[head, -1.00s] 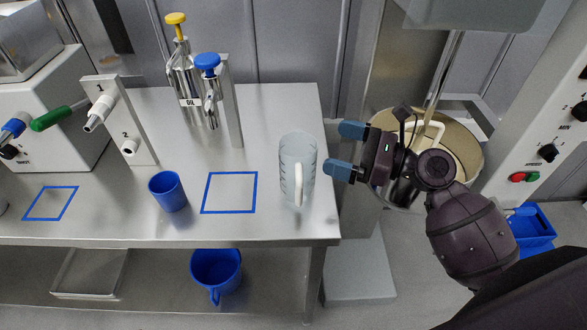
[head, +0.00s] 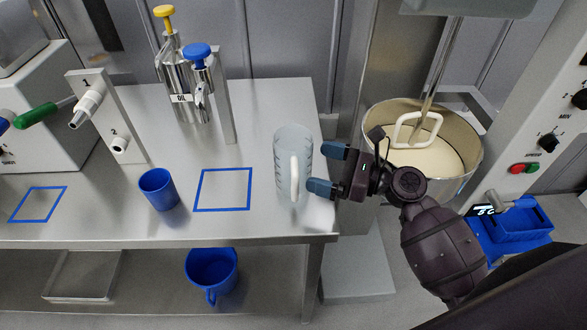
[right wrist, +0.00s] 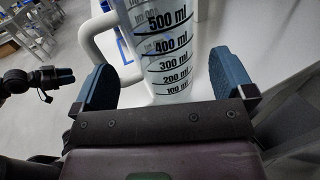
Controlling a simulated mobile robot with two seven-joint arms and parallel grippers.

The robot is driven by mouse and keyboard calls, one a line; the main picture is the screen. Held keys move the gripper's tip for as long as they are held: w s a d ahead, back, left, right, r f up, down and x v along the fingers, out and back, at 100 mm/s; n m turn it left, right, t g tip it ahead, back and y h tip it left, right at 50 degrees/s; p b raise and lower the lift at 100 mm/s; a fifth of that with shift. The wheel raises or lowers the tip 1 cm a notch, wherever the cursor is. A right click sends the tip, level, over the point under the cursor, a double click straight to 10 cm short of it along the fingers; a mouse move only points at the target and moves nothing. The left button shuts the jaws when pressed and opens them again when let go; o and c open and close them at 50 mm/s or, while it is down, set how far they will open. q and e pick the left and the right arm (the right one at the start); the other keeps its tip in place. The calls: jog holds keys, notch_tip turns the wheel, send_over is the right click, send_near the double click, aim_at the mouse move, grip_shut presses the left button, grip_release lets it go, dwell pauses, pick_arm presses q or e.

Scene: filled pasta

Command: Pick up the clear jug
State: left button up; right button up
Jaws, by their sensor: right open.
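The clear jug (head: 284,158) stands upright near the right end of the steel table, its white handle (head: 295,178) facing the front. My right gripper (head: 319,170) is open just to the right of the jug, with its blue fingertips pointing at it. In the right wrist view the jug (right wrist: 165,45) with its millilitre marks stands ahead between the two open fingers (right wrist: 168,85), its handle to the left. I cannot tell whether a finger touches it.
A blue cup (head: 158,190) and a blue taped square (head: 223,205) lie left of the jug. Oil dispensers (head: 185,90) stand behind. A mixer bowl (head: 470,150) is right of my gripper. A blue jug (head: 211,272) sits on the lower shelf (head: 140,290).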

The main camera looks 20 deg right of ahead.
aim_at(310, 163)
jog(key=x, duration=0.5)
jog(key=shift+w+a, duration=0.1)
jog(key=shift+a, duration=0.05)
jog(key=c, duration=1.1)
jog(key=shift+r, duration=0.1)
jog(key=shift+c, duration=0.2)
